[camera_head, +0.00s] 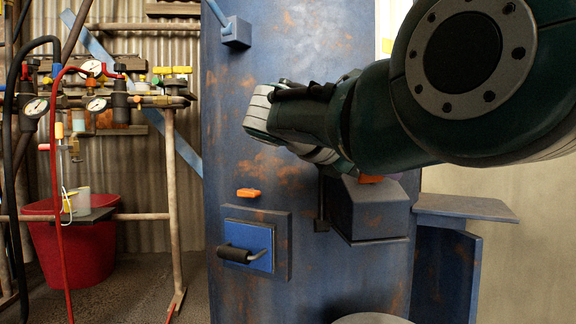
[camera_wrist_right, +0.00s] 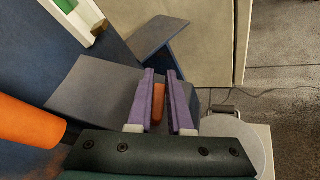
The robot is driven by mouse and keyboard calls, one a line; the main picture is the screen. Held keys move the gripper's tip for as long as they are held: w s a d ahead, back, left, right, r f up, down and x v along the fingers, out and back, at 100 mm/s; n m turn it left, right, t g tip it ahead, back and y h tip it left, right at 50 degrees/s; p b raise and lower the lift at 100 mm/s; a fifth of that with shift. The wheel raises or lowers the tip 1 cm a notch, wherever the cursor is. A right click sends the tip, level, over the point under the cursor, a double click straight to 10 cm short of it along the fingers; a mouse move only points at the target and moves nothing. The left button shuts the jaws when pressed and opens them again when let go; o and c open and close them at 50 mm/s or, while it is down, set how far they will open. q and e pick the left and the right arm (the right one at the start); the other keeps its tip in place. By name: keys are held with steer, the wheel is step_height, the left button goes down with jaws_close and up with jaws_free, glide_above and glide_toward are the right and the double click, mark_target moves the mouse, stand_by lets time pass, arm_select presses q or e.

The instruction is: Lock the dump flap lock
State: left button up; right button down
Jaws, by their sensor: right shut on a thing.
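A dark blue box (camera_head: 372,211) juts from the front of the rusty blue pot (camera_head: 300,60). An orange piece (camera_head: 370,179) shows at its top, partly covered by my right arm. In the right wrist view the purple fingers of my right gripper (camera_wrist_right: 162,98) are shut on a small orange piece (camera_wrist_right: 157,105) above the box (camera_wrist_right: 92,90). My arm hides these fingers in the head view. Another orange tab (camera_head: 249,193) sits level above a blue flap (camera_head: 249,243) with a black handle (camera_head: 234,254). I cannot tell which orange piece is the dump flap lock. My left gripper is not in view.
A flat blue shelf (camera_head: 466,207) stands out right of the box. A large orange rounded thing (camera_wrist_right: 25,122) is close at the left of the wrist view. Pipes, gauges and hoses (camera_head: 95,95) and a red tub (camera_head: 75,245) are at the left.

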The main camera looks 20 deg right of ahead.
steer(key=shift+f, duration=0.2)
steer(key=c, duration=0.8)
jaws_free()
steer(key=shift+r, duration=0.1)
steer(key=shift+c, duration=0.2)
steer(key=p+v, duration=0.1)
steer(key=v, duration=0.1)
steer(key=p+v, duration=0.1)
steer(key=v, duration=0.1)
steer(key=shift+a+r+p, duration=0.1)
steer(key=shift+r+p, duration=0.25)
steer(key=v, duration=0.3)
steer(key=b+v, duration=0.1)
steer(key=v, duration=0.1)
steer(key=shift+s+a+f, duration=0.1)
steer(key=shift+a+f, duration=0.1)
steer(key=shift+a, duration=0.15)
